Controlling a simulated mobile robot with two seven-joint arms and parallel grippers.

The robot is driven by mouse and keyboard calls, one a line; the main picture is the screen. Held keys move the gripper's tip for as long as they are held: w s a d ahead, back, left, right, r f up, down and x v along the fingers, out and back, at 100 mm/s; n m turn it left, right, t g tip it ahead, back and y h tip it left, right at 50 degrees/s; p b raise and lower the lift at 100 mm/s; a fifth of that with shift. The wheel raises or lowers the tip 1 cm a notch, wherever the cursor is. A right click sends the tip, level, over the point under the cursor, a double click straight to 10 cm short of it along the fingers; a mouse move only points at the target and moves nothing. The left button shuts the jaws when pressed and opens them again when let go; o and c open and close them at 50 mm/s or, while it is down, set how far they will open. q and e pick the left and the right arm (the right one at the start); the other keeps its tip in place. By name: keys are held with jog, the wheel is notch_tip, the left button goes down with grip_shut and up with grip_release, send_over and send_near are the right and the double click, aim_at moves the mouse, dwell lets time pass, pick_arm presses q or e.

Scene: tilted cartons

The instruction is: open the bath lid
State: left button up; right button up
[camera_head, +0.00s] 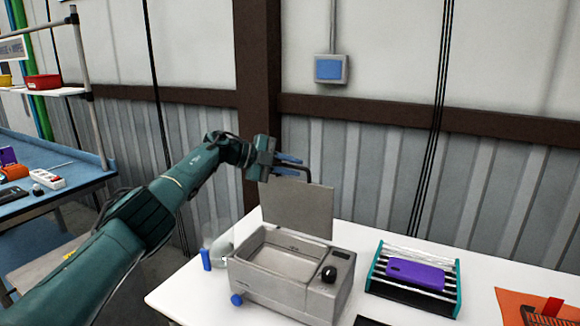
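The bath (297,287) is a grey metal box with an open basin, on the white table. Its flat grey lid (297,208) stands upright at the back edge, so the basin shows uncovered. A dark bent handle (308,170) is at the lid's top. My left gripper (287,165) comes in from the left at the lid's top edge. Its two blue fingers are apart, one above the other, with the handle's dark bar between or just behind them. I cannot tell whether they touch it. My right gripper is not in view.
The white table (490,285) carries a teal rack (377,277) with a purple item (416,273) right of the bath, and an orange piece (520,308) farther right. A clear vessel (221,243) stands left of the bath. A blue bench (60,170) is at far left.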

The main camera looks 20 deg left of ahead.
pick_arm(q)
jog(key=shift+s+a+r, duration=0.15)
jog(key=shift+s+a, duration=0.1)
jog(key=shift+a, duration=0.2)
jog(key=b+v, duration=0.2)
jog(key=v, duration=1)
jog(key=shift+r+b, duration=0.15)
jog(key=shift+b, duration=0.2)
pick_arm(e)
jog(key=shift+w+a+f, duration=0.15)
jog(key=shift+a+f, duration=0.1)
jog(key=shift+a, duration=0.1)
pick_arm(q)
jog(key=shift+s+d, duration=0.1)
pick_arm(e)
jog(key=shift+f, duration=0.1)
